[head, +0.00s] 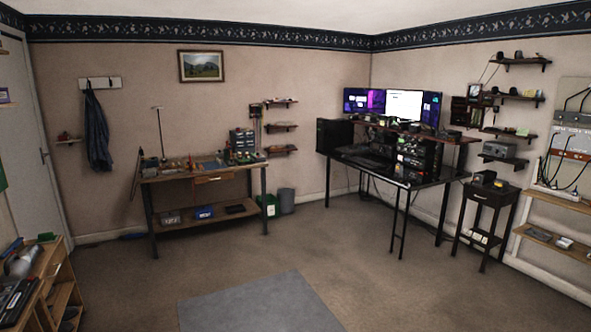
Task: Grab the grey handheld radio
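I cannot make out a grey handheld radio for certain; the small items on the furniture are too small to tell apart. Several small dark objects stand on the right wall shelves (519,97), and a grey box-like device (501,149) sits on the lowest of them. Small tools and devices also crowd the wooden workbench (213,178) at the back left. My gripper is not in view.
A black desk (405,184) with monitors (404,104) and stacked equipment (416,155) fills the back right corner. A small dark side table (490,197) stands right of it. A wooden shelf unit (60,275) is at the near left. The carpet around the grey rug (262,303) is clear.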

